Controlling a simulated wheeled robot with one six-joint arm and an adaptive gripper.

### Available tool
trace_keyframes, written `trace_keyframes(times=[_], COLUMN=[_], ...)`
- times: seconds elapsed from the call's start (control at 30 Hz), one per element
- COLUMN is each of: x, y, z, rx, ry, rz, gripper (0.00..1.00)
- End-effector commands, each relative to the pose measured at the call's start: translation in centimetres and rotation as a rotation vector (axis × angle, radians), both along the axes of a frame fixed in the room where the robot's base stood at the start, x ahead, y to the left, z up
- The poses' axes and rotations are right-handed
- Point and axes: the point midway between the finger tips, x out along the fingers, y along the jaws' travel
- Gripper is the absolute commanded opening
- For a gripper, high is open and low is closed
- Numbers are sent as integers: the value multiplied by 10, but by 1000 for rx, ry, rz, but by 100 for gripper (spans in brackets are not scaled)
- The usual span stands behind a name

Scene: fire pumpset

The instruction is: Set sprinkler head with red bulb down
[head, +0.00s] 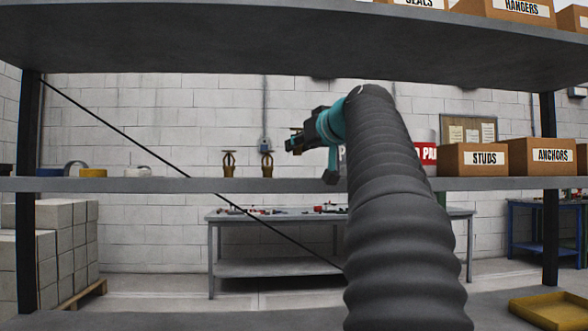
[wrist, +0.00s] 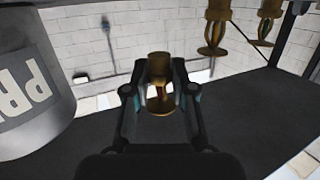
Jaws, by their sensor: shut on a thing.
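My gripper (head: 297,143) points left above the middle shelf and also shows in the wrist view (wrist: 159,92). It is shut on a brass sprinkler head (wrist: 158,98), which sits between the two fingers. In the head view only a small brownish part of the held head shows at the fingertips. Its bulb colour cannot be told. Two other brass sprinkler heads (head: 229,163) (head: 267,164) stand upright on the shelf (head: 200,185), left of my gripper. They also show at the top right of the wrist view (wrist: 214,27) (wrist: 265,23).
A can lettered "PA" (head: 428,155) stands right of my arm, partly hidden. Boxes marked STUDS (head: 472,159) and ANCHORS (head: 540,156) stand farther right. Tape rolls (head: 93,173) lie at the left. The upper shelf (head: 270,45) spans overhead.

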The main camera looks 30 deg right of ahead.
Motion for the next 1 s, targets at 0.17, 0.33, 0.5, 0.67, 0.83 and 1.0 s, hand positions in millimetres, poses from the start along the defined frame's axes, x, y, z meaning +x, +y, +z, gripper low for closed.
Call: trace_keyframes(times=[0.17, 0.33, 0.5, 0.67, 0.83, 1.0], x=[10, 10, 10, 10, 10, 10], y=[8, 8, 8, 7, 7, 7], z=[-8, -28, -46, -48, -48, -51], rx=[0, 2, 1, 1, 0, 0], ry=[-2, 0, -2, -2, -2, -1], rz=[0, -1, -1, -1, -1, -1], gripper=[0, 0, 0, 0, 0, 29])
